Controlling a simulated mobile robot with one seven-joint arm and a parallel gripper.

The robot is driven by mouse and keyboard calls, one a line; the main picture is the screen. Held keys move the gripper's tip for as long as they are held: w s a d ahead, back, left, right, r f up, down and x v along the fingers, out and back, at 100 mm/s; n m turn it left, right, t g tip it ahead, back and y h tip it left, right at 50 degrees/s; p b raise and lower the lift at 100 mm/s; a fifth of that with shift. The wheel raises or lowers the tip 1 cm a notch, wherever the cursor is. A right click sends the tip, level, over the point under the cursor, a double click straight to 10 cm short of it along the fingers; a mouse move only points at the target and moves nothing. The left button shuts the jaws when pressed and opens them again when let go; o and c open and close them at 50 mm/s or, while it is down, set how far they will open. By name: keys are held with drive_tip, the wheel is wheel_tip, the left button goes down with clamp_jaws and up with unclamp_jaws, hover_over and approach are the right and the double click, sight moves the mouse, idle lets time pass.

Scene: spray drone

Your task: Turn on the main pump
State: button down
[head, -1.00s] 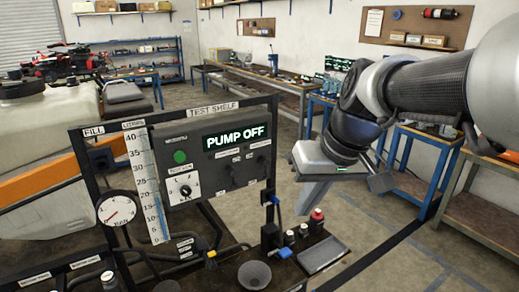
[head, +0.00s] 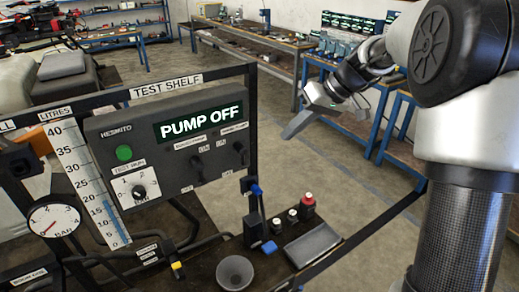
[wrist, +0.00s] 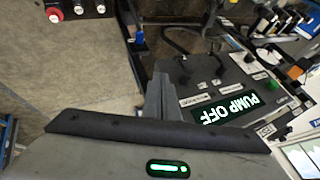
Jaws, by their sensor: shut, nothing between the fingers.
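The grey control panel (head: 170,145) of the test shelf stands at left centre in the head view. Its display (head: 200,122) reads PUMP OFF. Two dark switches sit below the display, a left one (head: 197,166) and a right one (head: 240,151), each with a small label above it. The labels are too small to read surely, so I cannot tell which is the main pump's. My gripper (head: 287,133) is shut and empty, right of the panel and apart from it. In the wrist view its fingers (wrist: 160,82) point toward the panel, where the display (wrist: 227,108) appears turned.
A green button (head: 124,153) and a rotary knob (head: 139,191) are on the panel's left. The shelf frame's right upright (head: 252,130) stands beside the panel.

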drive_tip(key=shift+s, duration=0.15)
approach(246, 165)
drive_tip(key=w+f, duration=0.3)
drive_tip(key=f, duration=0.1)
drive_tip(key=shift+s+a+f+p, duration=0.15)
drive_tip(key=shift+a+p, duration=0.15)
drive_tip(key=shift+a, duration=0.25)
drive_tip(key=shift+s+a+f+p, duration=0.1)
drive_tip(key=shift+s+a+p, duration=0.15)
drive_tip(key=shift+a, duration=0.3)
drive_tip(key=shift+s+a+p, duration=0.1)
drive_tip(key=shift+a+p, duration=0.2)
drive_tip(key=shift+a, duration=0.2)
